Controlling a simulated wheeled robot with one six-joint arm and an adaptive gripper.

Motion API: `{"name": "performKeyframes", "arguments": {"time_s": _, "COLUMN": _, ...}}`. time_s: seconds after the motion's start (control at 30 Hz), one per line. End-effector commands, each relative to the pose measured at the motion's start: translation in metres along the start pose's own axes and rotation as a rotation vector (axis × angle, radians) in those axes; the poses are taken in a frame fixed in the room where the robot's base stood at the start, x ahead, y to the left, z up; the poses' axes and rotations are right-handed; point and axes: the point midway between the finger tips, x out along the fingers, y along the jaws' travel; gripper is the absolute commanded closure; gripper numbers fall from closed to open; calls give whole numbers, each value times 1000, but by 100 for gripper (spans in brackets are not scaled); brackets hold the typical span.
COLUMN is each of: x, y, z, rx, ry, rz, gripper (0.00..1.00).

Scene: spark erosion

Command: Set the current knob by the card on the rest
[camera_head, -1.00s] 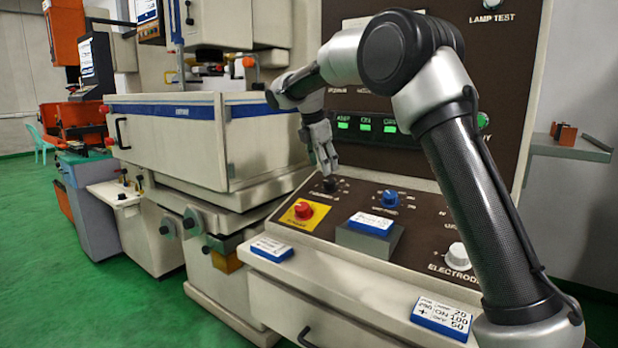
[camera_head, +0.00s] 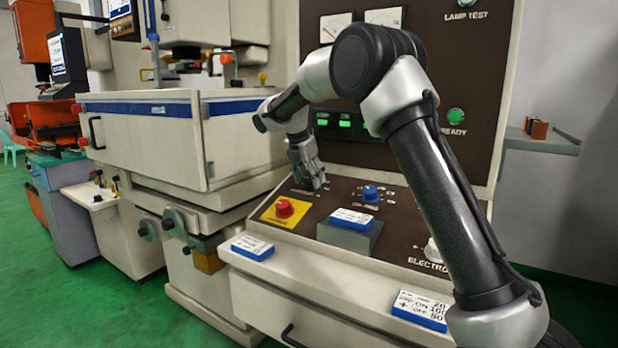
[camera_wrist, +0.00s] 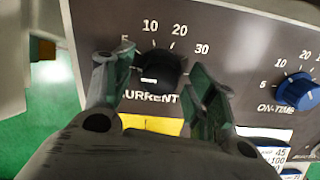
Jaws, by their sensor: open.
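The current knob (camera_wrist: 163,72) is black with a white mark at its lower left in the wrist view, below the 10 and 20 of its printed scale. My gripper (camera_wrist: 160,84) is open, with one finger on each side of the knob. Contact with the knob cannot be told. In the head view my gripper (camera_head: 314,184) points down at the sloped panel and hides the knob. The white and blue card (camera_head: 352,218) lies on a grey block, the rest (camera_head: 345,238). The card's print is too small to read in the head view.
A blue on-time knob (camera_head: 371,194) is right of my gripper, and it also shows in the wrist view (camera_wrist: 298,92). A red button (camera_head: 284,208) on a yellow plate is close in front. Other cards lie on the front ledge (camera_head: 253,248) (camera_head: 420,310).

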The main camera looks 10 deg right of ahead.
Motion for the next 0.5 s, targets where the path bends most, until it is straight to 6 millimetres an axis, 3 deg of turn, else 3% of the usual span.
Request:
{"name": "performKeyframes", "arguments": {"time_s": 0.23, "x": 1, "y": 0, "z": 0, "rx": 1, "ry": 0, "rz": 0, "gripper": 43}}
{"name": "performKeyframes", "arguments": {"time_s": 0.5, "x": 1, "y": 0, "z": 0, "rx": 1, "ry": 0, "rz": 0, "gripper": 89}}
